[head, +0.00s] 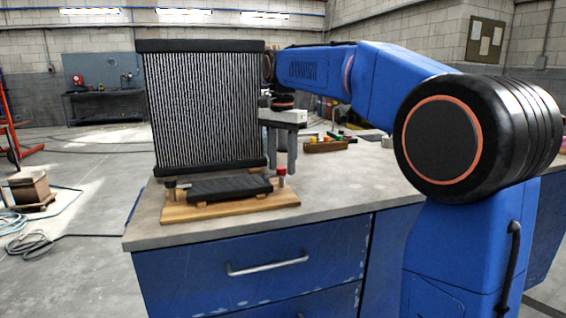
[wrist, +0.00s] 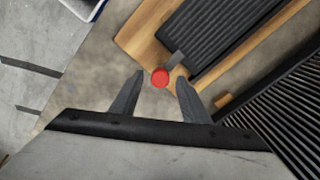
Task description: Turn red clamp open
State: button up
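The red clamp (head: 281,172) stands at the right end of a wooden board on the bench. In the wrist view its round red cap (wrist: 160,78) lies between my fingertips, seen from above. A short grey bar (wrist: 174,60) runs from the cap to the edge of a dark ribbed block (wrist: 215,35). My gripper (head: 283,160) points down over the clamp in the head view. In the wrist view my gripper (wrist: 160,75) is open, with a gap between each finger and the cap. The height of the fingertips against the cap is hard to tell.
The dark block lies on the wooden board (head: 225,212), with a dark knob (head: 170,186) at its left end. A tall black finned panel (head: 205,110) stands close behind, left of my gripper. A wooden tray (head: 325,146) with small items sits farther back. The benchtop (head: 345,185) to the right is clear.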

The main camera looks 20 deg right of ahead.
grip_shut()
jog(key=c, duration=1)
grip_release()
jog(key=c, duration=1)
grip_release()
jog(key=shift+n, duration=0.3)
jog(key=c, duration=1)
grip_release()
jog(key=n, duration=0.3)
jog(key=shift+n, duration=0.4)
jog(key=c, duration=1)
grip_release()
jog(key=n, duration=0.4)
jog(key=shift+n, duration=0.3)
jog(key=c, duration=1)
grip_release()
jog(key=n, duration=0.4)
jog(key=shift+a, duration=0.1)
jog(key=c, duration=1)
grip_release()
jog(key=shift+n, duration=2.1)
jog(key=c, duration=1)
grip_release()
jog(key=c, duration=1)
grip_release()
